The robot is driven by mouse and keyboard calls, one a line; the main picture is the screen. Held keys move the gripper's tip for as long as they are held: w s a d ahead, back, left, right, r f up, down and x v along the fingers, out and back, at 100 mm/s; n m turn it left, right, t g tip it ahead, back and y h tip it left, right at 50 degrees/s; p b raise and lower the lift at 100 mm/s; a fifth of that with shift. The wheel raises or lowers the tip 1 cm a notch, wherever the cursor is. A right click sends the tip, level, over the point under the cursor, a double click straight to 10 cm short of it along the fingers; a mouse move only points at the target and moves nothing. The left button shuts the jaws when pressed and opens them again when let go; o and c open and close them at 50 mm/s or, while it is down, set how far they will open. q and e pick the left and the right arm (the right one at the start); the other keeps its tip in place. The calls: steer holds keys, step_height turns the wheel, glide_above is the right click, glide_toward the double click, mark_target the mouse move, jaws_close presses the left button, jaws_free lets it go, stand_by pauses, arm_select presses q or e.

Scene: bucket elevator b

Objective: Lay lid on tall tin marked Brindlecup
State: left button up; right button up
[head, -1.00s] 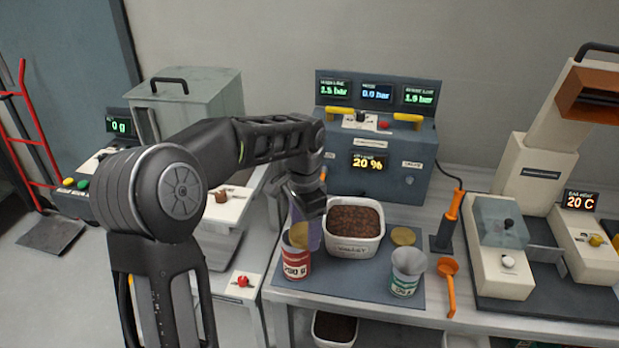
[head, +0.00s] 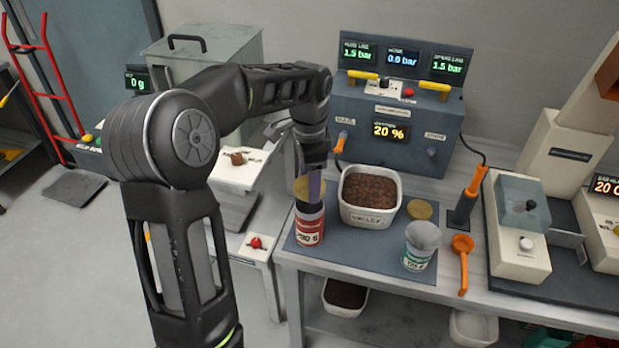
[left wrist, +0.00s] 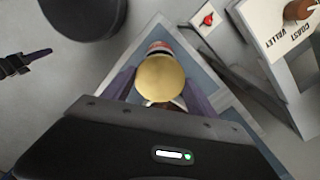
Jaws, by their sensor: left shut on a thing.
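My left gripper (head: 310,180) is shut on a gold round lid (head: 307,190), held between its purple fingers. The lid appears tilted in the head view, just above a red-banded tin (head: 311,230) with a dark open mouth, and apart from it. In the left wrist view the lid (left wrist: 160,78) covers much of the tin (left wrist: 158,46). A second tin (head: 420,250) with a green band and a grey top stands to the right. A second gold lid (head: 421,209) lies behind it. I cannot read Brindlecup on either tin. My right gripper is out of view.
A white tub of brown granules (head: 369,218) stands close right of the red tin on the dark mat (head: 350,246). A grey panel machine (head: 400,120) is behind. An orange scoop (head: 462,255) and a bag sealer-like device (head: 518,240) are at right.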

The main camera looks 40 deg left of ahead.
arm_select(q)
step_height(320, 180, down, 4)
steer(key=shift+f+b, duration=0.1)
steer(key=shift+b, duration=1.15)
stand_by(0.4)
steer(key=shift+f, duration=0.65)
stand_by(1.1)
stand_by(0.3)
steer(key=o, duration=1.4)
steer(key=shift+o, duration=0.8)
